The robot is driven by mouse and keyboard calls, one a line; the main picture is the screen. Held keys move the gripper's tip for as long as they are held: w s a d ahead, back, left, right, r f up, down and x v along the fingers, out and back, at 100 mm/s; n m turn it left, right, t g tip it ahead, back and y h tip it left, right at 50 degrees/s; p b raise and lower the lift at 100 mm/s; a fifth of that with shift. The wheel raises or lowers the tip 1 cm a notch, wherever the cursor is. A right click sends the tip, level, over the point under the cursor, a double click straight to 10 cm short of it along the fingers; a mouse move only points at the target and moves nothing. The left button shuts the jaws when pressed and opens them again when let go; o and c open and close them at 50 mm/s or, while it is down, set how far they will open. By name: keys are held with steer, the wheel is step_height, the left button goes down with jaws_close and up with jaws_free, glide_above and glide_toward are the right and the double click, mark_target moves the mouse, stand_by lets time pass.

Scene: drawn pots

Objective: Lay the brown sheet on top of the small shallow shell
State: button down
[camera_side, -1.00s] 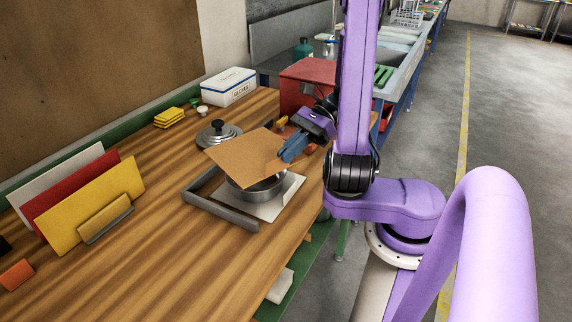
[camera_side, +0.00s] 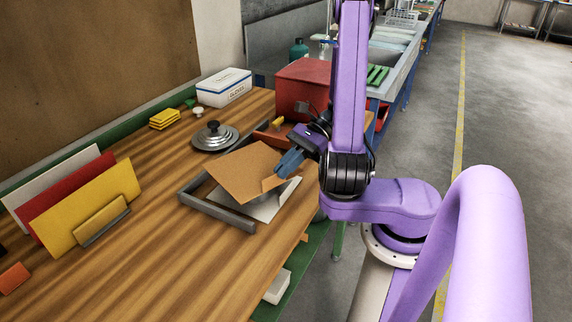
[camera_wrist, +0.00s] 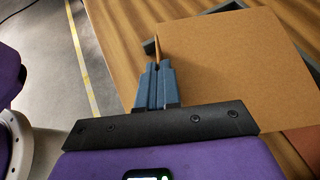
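The brown sheet (camera_side: 243,170) is tilted above a pale square plate in the side view, with one corner in my gripper (camera_side: 281,169). In the wrist view the sheet (camera_wrist: 230,65) spreads to the right of my gripper (camera_wrist: 157,70), whose blue fingers are closed on its edge. The small shallow shell is hidden beneath the sheet, and I cannot tell whether the sheet touches it.
The pale plate (camera_side: 262,207) lies inside a dark grey corner frame (camera_side: 215,210). A lidded silver pot top (camera_side: 214,137) stands behind. A red box (camera_side: 306,85) is at the back right. Upright coloured boards (camera_side: 90,205) stand at left. Bare wood lies in front.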

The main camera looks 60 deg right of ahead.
steer(key=shift+f, duration=0.35)
steer(key=c, duration=1.3)
jaws_free()
steer(key=shift+c, duration=0.2)
